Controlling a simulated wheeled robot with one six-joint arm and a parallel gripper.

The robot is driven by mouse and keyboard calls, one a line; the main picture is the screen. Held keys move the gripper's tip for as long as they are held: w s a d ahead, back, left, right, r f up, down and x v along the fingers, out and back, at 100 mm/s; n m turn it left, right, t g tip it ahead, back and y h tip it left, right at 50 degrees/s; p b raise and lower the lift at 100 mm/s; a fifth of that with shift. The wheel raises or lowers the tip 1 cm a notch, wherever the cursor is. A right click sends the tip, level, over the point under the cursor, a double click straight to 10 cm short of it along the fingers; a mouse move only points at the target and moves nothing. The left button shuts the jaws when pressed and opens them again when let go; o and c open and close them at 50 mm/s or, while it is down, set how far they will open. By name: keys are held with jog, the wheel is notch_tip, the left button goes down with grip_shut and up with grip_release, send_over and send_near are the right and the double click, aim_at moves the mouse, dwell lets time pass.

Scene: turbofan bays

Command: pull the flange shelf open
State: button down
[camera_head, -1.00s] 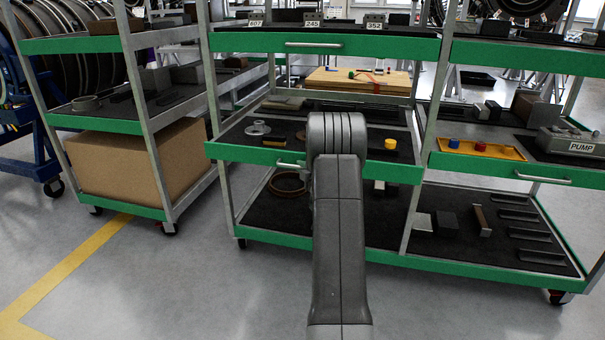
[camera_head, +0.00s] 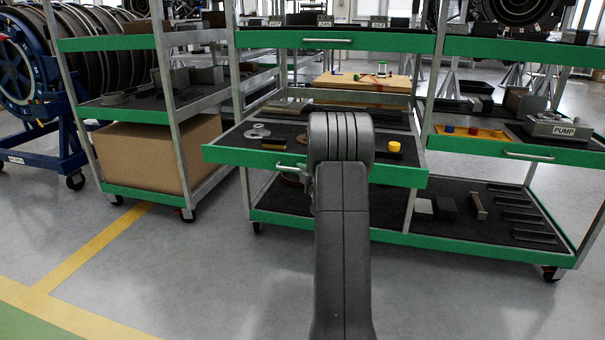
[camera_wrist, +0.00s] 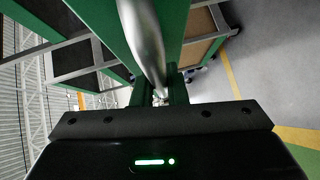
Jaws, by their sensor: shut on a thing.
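The flange shelf (camera_head: 230,155) is the middle green-fronted shelf of the centre cart. Its front sticks out ahead of the cart's posts, so it stands pulled out. A grey metal flange (camera_head: 257,131) lies on its left part. The shelf's silver handle (camera_head: 290,166) is partly hidden by my arm in the head view. In the wrist view the handle (camera_wrist: 143,40) runs as a bar along the green front and down between my fingers. My gripper (camera_wrist: 160,93) is shut on this handle. My arm hides the gripper in the head view.
A yellow cylinder (camera_head: 394,147) and a dark-and-yellow block (camera_head: 274,144) ride on the shelf. A cart with a cardboard box (camera_head: 150,155) stands left, and a shelf with a pump (camera_head: 558,125) right. The floor (camera_head: 220,270) in front is clear.

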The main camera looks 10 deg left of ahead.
jog(key=shift+s, duration=0.3)
jog(key=c, duration=1.5)
grip_release()
jog(key=shift+o, duration=0.2)
jog(key=p+v, duration=0.2)
jog(key=v, duration=1.1)
jog(key=shift+s+d+p, duration=0.3)
jog(key=shift+p, duration=0.05)
